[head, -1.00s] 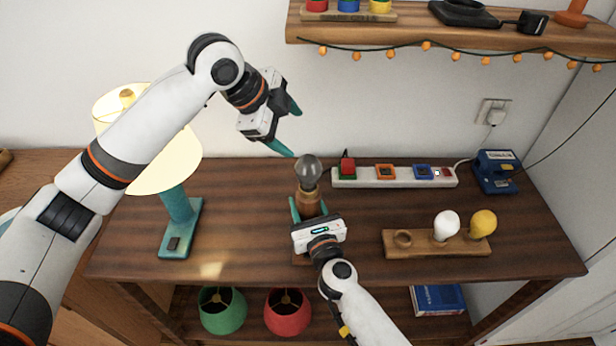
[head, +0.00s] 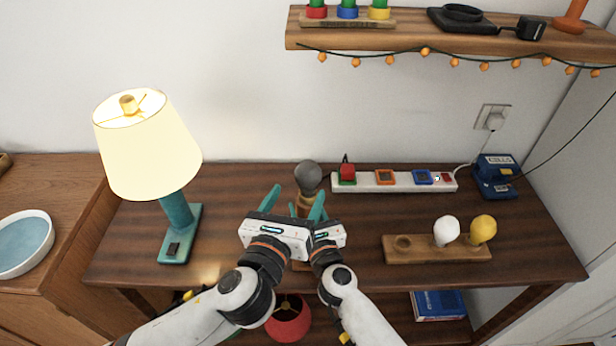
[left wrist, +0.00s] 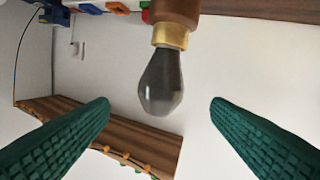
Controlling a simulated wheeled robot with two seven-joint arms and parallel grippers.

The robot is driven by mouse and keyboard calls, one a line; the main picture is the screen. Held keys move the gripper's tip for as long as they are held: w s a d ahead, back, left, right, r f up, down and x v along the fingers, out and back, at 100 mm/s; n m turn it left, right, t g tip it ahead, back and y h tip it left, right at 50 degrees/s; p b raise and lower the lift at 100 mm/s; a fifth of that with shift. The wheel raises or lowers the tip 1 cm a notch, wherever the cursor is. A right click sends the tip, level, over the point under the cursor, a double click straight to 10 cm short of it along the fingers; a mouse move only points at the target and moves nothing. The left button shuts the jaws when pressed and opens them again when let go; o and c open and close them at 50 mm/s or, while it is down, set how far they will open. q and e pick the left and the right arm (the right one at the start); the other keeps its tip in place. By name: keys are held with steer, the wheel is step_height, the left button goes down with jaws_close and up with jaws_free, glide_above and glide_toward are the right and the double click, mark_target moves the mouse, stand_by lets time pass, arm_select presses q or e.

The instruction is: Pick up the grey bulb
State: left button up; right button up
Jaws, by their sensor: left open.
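The grey bulb (head: 308,174) is a dark, smoky globe standing upright on a brown wooden holder (head: 304,205) at the middle of the desk. In the left wrist view the bulb (left wrist: 161,83) appears upside down, its brass collar in the brown socket. My left gripper (head: 297,192) is open, just in front of the bulb. Its teal fingers lie on either side of the bulb in the left wrist view, with gaps to both. My right gripper (head: 309,208) is low at the holder, largely hidden behind the left one; its grip is unclear.
A wooden rack (head: 420,254) at right holds a white bulb (head: 446,230) and a yellow bulb (head: 483,228), with one empty ring. A power strip (head: 397,187) lies behind. A lit lamp (head: 150,145) stands left. A shelf (head: 420,35) with string lights hangs above.

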mark_target(308, 185)
arm_select(q)
steer(key=w, duration=0.1)
steer(key=w+d+m, duration=0.1)
steer(key=w+d+f, duration=0.1)
steer(key=shift+w+m+t, duration=0.1)
steer(key=shift+m+t, duration=0.3)
steer(key=x, duration=0.5)
steer(key=shift+w+a+r, duration=0.1)
steer(key=shift+w+a, duration=0.2)
steer(key=shift+w, duration=0.1)
steer(key=c, duration=1.1)
steer(key=shift+o, duration=0.2)
step_height(308, 185, up, 10)
steer(key=shift+r, duration=0.1)
arm_select(e)
steer(key=o, duration=1.4)
